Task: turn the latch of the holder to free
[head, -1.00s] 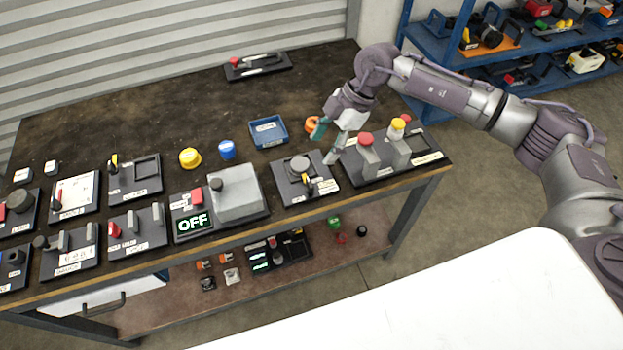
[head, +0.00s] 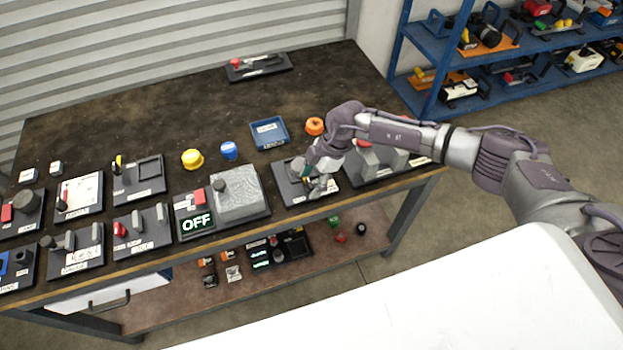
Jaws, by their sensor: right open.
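A dark holder plate (head: 288,196) with a round grey part (head: 297,166) lies near the front edge of the table, right of the grey box with the OFF display. Its small black-and-yellow latch is mostly hidden behind my right gripper (head: 315,186), so I cannot tell its angle. The right gripper is open and points down over the right part of this plate. I cannot tell whether its fingers touch the latch. My left gripper is not in view.
The OFF box (head: 237,192) stands close on the left. A panel with red-topped posts (head: 365,150) is close on the right, partly behind my arm. The table's back half is mostly clear.

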